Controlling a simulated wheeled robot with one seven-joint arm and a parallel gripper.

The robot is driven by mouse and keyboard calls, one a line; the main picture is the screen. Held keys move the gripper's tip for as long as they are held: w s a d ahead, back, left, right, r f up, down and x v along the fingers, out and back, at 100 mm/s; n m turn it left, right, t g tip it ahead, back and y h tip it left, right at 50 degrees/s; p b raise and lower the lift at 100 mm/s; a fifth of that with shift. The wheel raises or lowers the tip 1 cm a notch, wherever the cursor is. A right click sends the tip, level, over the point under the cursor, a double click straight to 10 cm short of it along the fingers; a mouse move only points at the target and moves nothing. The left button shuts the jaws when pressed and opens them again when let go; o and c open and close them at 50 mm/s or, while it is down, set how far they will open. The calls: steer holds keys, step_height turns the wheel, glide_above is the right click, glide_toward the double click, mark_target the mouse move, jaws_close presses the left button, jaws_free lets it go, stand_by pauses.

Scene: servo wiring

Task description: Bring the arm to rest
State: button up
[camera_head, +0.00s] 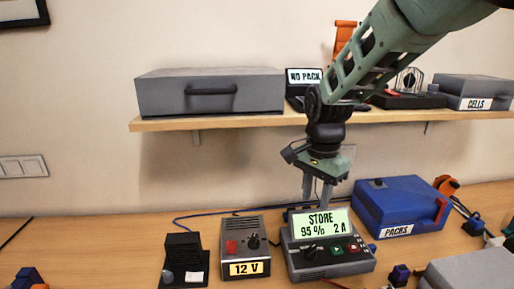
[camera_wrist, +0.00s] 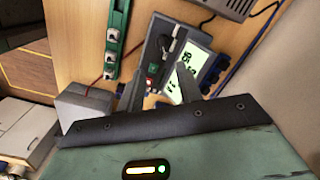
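My gripper (camera_head: 316,203) hangs pointing down at the end of my green arm, just above or behind the charger (camera_head: 329,260), whose lit screen reads "STORE 95 % 2 A". In the wrist view my gripper (camera_wrist: 158,80) shows two grey fingers standing apart with nothing between them. The charger (camera_wrist: 163,50) lies beyond the fingertips there, and the right finger covers part of its screen. I cannot tell whether the fingers touch the charger.
A "12 V" supply (camera_head: 245,250) and a black stand (camera_head: 183,262) are left of the charger. A blue "PACKS" case (camera_head: 400,205) is at right. The shelf (camera_head: 230,121) behind my arm carries a grey drawer box (camera_head: 210,92) and a "CELLS" box (camera_head: 474,92). The table's left is mostly clear.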

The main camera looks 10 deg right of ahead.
steer(key=s+a+n, duration=0.2)
steer(key=s+n, duration=0.7)
steer(key=s, duration=0.4)
steer(key=s+a+f+n+b, duration=0.1)
steer(key=s+a+n, duration=0.2)
steer(key=s+n, duration=0.7)
steer(key=s, duration=0.3)
steer(key=shift+a, duration=0.15)
steer(key=shift+f, duration=0.1)
